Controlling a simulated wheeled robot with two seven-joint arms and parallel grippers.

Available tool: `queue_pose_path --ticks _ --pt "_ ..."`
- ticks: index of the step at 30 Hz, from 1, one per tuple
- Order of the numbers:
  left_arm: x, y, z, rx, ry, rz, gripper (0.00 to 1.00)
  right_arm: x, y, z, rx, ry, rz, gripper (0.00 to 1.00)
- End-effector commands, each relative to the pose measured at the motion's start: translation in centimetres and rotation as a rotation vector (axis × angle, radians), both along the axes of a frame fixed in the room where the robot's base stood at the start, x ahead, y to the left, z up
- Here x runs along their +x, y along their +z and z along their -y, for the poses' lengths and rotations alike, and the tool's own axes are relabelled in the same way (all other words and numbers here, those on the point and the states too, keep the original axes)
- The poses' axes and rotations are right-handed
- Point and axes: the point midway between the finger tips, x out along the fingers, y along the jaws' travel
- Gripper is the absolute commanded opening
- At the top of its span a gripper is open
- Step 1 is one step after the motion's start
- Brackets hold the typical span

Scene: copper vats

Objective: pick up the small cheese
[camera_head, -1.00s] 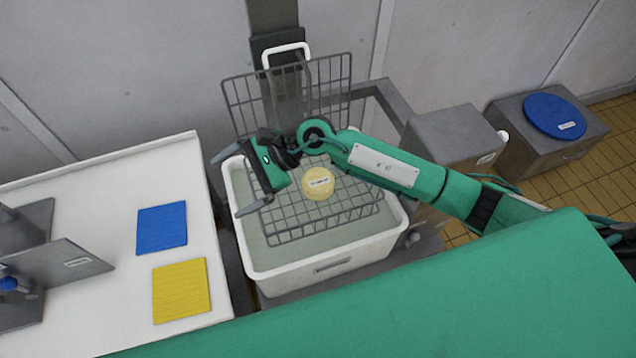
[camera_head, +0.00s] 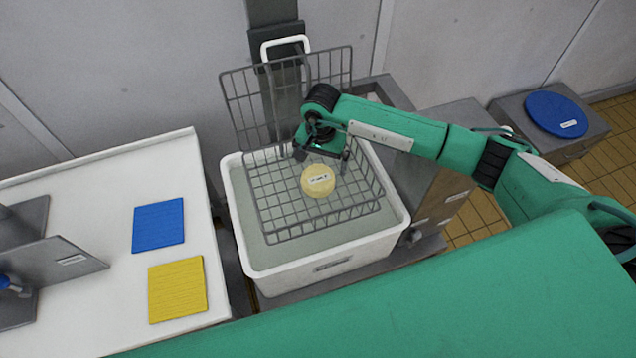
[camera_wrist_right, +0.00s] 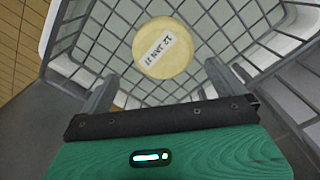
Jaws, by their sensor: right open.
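The small cheese (camera_head: 318,189) is a round pale-yellow piece with a white printed label on top. It sits in a grey wire basket (camera_head: 268,210) within a white tub (camera_head: 250,262). In the right wrist view the cheese (camera_wrist_right: 152,66) lies just beyond my open fingers, roughly centred between them. My right gripper (camera_head: 322,157) is open and empty, just behind and above the cheese in the head view; it also shows in the right wrist view (camera_wrist_right: 160,76). I see no contact with the cheese. My left gripper is not in view.
A white table (camera_head: 105,200) at left bears a blue mat (camera_head: 158,226) and a yellow mat (camera_head: 177,290). A blue disc (camera_head: 556,115) lies on a grey box at right.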

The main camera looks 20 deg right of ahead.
Motion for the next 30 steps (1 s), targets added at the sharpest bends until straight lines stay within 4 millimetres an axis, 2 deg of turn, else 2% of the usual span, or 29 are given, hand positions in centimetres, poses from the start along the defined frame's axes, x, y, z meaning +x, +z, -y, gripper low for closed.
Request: queue_pose_path --ticks 1,8,17,25,30 --pt "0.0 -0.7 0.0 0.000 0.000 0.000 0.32 0.0 -1.4 0.0 0.001 -0.002 -0.002 1.00" --pt "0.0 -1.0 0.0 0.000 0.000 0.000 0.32 -0.1 -2.8 -0.3 0.002 -0.001 -0.001 1.00" --pt "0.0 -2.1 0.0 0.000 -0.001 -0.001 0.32 -0.3 -7.2 -0.9 0.002 -0.003 -0.001 1.00" --pt "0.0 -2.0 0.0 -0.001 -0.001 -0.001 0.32 -0.3 -7.4 -0.9 0.002 -0.001 0.001 1.00" --pt "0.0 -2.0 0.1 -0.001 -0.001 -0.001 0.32 -0.3 -7.4 -0.9 0.002 -0.001 0.000 0.67"
